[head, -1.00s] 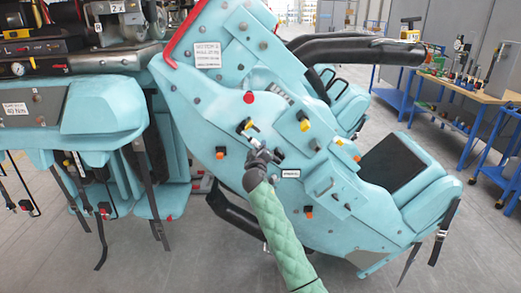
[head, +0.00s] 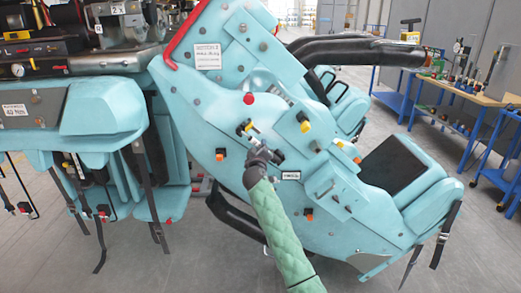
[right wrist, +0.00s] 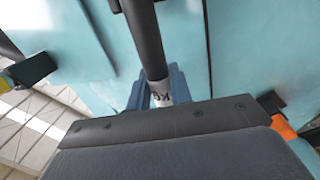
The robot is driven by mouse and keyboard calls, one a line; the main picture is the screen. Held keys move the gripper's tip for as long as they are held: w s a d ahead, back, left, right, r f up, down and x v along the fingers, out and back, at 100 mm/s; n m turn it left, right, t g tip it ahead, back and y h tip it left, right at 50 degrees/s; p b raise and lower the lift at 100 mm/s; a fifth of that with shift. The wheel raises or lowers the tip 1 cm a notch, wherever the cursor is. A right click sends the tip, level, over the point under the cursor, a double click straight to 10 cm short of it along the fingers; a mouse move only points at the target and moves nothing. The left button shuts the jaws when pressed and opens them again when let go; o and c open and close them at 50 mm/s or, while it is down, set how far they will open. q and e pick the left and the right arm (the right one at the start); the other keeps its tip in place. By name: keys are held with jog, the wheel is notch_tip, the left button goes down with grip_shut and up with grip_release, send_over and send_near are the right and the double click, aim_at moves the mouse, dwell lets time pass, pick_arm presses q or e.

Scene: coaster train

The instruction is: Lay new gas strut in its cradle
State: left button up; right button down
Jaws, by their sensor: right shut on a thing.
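My right gripper (head: 254,138) is in front of the turquoise side of the coaster car (head: 225,110), near a yellow-and-black fitting (head: 244,127). In the right wrist view, its blue-grey fingers (right wrist: 160,92) are shut around the pale, lettered end of a dark rod, which looks like the gas strut (right wrist: 145,35). The rod runs away from the fingers toward the top of that view, close to turquoise surfaces. In the head view the rod is too small and covered to make out clearly. I cannot pick out the cradle for certain. My left gripper is not in view.
Several knobs and handles stick out of the car's side, including a red knob (head: 249,98) and an orange one (head: 309,215). Straps hang from the turquoise seats at left. A workbench (head: 460,97) with tools stands at right.

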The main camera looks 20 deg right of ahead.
jog(key=shift+w+d+b, duration=0.2)
jog(key=shift+w+b, duration=0.1)
jog(key=shift+w, duration=0.25)
jog(key=c, duration=1.2)
grip_release()
jog(key=shift+s+r, duration=0.1)
jog(key=shift+r, duration=0.05)
jog(key=shift+o, duration=0.2)
jog(key=shift+s+a+f, duration=0.25)
jog(key=shift+f, duration=0.1)
jog(key=r+b+v, duration=0.1)
jog(key=b+v, duration=0.1)
jog(key=v, duration=0.5)
jog(key=shift+f+b, duration=0.3)
